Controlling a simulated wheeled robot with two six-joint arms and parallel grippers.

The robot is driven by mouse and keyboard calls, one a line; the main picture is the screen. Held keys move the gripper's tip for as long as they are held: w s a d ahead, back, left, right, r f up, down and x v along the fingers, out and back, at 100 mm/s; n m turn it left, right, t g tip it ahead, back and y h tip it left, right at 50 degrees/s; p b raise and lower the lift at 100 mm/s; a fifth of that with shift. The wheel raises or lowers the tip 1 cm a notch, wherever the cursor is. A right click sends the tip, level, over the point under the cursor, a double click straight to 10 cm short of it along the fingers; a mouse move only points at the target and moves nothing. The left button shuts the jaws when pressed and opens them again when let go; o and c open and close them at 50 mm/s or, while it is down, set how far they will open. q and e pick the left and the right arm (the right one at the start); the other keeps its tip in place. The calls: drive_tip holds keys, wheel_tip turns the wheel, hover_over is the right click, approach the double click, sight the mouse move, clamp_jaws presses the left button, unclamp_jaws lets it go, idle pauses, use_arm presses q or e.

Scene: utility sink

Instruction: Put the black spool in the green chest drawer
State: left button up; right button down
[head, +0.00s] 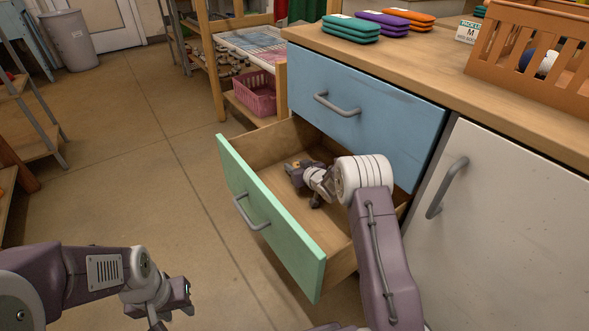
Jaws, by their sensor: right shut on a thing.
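The green chest drawer (232,200) is pulled out, and its wooden inside is open to view. My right gripper (296,173) is inside the drawer, low over its floor near the back. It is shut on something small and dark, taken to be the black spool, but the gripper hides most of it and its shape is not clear. I cannot tell whether it touches the drawer floor. My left gripper (158,318) is at the bottom left, outside the drawer, pointing down; its fingers are partly cut off.
A closed blue drawer (365,115) sits above the green one, with a white cabinet door (500,215) to the right. The worktop holds stacked cases (350,28) and an orange basket (535,75). A pink basket (256,92) is on a shelf behind.

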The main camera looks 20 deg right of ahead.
drive_tip(key=shift+f, duration=0.3)
